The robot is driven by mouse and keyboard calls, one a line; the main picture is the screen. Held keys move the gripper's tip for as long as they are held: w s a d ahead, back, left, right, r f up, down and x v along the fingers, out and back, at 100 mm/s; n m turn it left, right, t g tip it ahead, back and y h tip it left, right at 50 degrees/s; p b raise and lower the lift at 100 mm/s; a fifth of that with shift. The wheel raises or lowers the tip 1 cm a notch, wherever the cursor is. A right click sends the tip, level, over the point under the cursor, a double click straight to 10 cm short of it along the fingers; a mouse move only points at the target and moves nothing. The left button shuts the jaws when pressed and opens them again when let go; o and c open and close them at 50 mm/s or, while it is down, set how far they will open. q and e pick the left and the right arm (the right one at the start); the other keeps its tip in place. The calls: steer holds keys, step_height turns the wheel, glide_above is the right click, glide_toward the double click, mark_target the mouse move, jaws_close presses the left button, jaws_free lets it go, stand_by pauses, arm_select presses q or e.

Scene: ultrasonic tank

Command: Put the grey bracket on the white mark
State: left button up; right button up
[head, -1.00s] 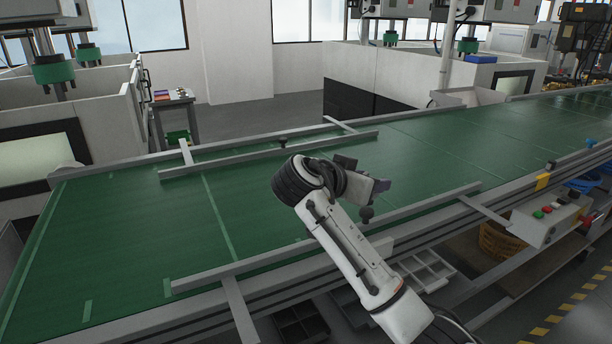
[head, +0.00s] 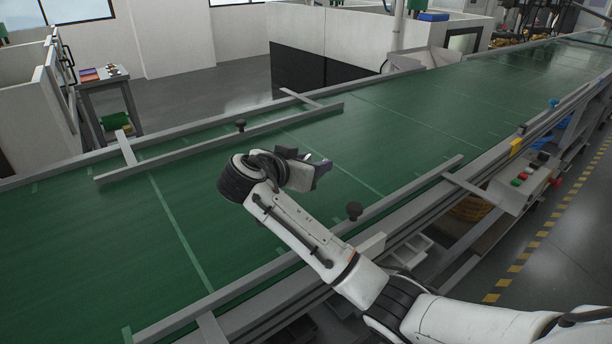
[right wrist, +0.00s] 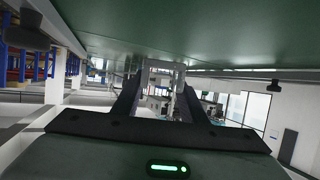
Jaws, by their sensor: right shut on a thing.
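My right gripper (head: 312,168) is held above the green conveyor belt, near the middle of the head view. In the right wrist view its two dark fingers (right wrist: 160,105) reach forward and are shut on a grey bracket (right wrist: 163,66), a pale frame-like piece between the fingertips. In the head view the bracket is hard to tell apart from the gripper, with only a small grey-purple piece (head: 322,170) showing at the tip. I see no white mark in either view. My left gripper is not in view.
The green belt (head: 110,225) is bare apart from thin lighter lines. A control box with buttons (head: 525,182) stands at the right. A small table (head: 104,78) is at the back left.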

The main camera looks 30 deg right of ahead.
step_height(320, 180, down, 5)
steer(key=shift+r+p, duration=0.15)
steer(key=shift+p, duration=0.15)
steer(key=o, duration=1.1)
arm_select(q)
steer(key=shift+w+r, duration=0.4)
arm_select(e)
steer(key=shift+o, duration=0.2)
steer(key=shift+a, duration=0.1)
arm_select(q)
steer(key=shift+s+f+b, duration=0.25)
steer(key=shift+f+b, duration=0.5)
steer(key=shift+b, duration=0.05)
arm_select(e)
steer(key=v, duration=1.1)
steer(key=shift+s+a+r, duration=0.2)
steer(key=shift+a+r, duration=0.05)
steer(key=shift+a, duration=0.05)
